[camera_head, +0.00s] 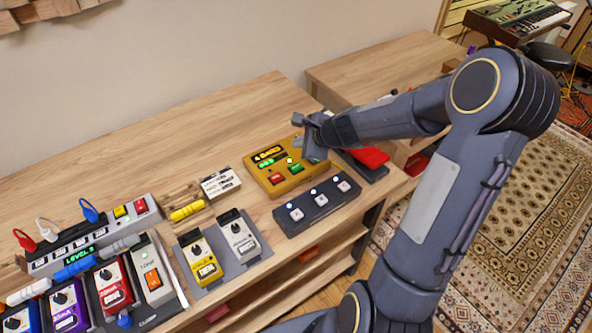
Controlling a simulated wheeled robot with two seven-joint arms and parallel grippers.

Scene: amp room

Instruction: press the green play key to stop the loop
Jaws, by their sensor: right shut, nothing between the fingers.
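A yellow looper box (256,173) sits on the wooden bench near the middle. It has a dark "4 BARS" display and a small lit green strip. The green key (297,168) is on its front right, beside a red key (278,179). My right gripper (312,152) is over the back right corner of the box, to the right of and behind the green key. It is shut and empty, and covers part of that corner. I cannot tell whether it touches the box. My left gripper is not in view.
A dark switch strip (318,208) lies just in front of the box. A red-topped pedal (369,158) is partly behind my right arm. Several pedals and a cable-laden unit (95,238) crowd the left. The bench behind the box is clear.

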